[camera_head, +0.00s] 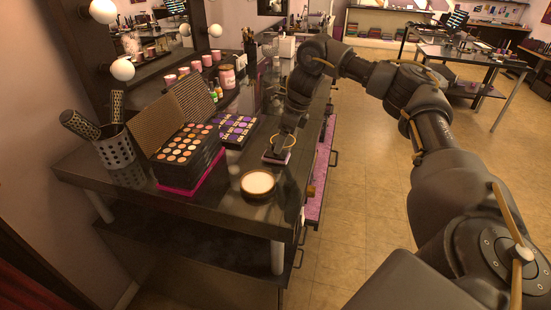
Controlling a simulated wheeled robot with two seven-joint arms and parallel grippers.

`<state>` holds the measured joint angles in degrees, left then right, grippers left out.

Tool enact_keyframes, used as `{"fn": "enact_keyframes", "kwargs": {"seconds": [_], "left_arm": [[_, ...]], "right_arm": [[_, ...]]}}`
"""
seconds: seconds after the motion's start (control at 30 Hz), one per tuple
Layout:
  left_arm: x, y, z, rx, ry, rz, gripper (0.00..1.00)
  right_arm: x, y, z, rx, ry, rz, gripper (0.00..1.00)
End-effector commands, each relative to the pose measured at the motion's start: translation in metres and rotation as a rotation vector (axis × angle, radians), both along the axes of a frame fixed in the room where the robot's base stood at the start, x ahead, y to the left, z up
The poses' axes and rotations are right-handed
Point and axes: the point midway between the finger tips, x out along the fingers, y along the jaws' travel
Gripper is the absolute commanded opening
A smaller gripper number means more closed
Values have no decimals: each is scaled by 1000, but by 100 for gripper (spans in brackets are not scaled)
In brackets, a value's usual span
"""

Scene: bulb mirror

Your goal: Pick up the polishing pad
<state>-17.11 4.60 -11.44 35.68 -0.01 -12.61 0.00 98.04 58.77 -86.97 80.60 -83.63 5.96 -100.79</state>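My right arm comes in from the right and reaches over the dark vanity table (230,210). My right gripper (282,146) points down at a small flat square pinkish item (275,158) near the table's right edge. A thin gold ring shows around the gripper's lower end. The fingertips are too small and dark to tell if they are open or shut. A round open dish with a pale top and brown rim (257,183) lies in front of the gripper, apart from it. I cannot tell for sure which of these is the polishing pad. My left gripper is out of view.
Palettes with orange pans (187,149) and purple pans (234,130) stand left of the gripper. A perforated cup with brushes (115,150) stands at the left, below a mirror with bulbs (122,69). An open drawer (321,180) juts out at the right. The floor (360,190) there is clear.

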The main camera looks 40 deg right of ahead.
Motion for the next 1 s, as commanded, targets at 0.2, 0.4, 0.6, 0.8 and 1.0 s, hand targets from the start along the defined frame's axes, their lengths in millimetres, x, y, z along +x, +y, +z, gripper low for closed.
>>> {"fn": "enact_keyframes", "kwargs": {"seconds": [0.2,0.4,0.6,0.8,1.0], "left_arm": [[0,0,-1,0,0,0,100],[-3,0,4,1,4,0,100],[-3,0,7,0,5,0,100],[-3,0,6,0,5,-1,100],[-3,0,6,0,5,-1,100]], "right_arm": [[3,3,-5,-1,0,3,82],[9,10,-27,-1,4,3,82],[14,14,-49,-1,1,2,82],[15,14,-52,0,-1,2,82],[15,14,-52,0,-1,1,64]]}}
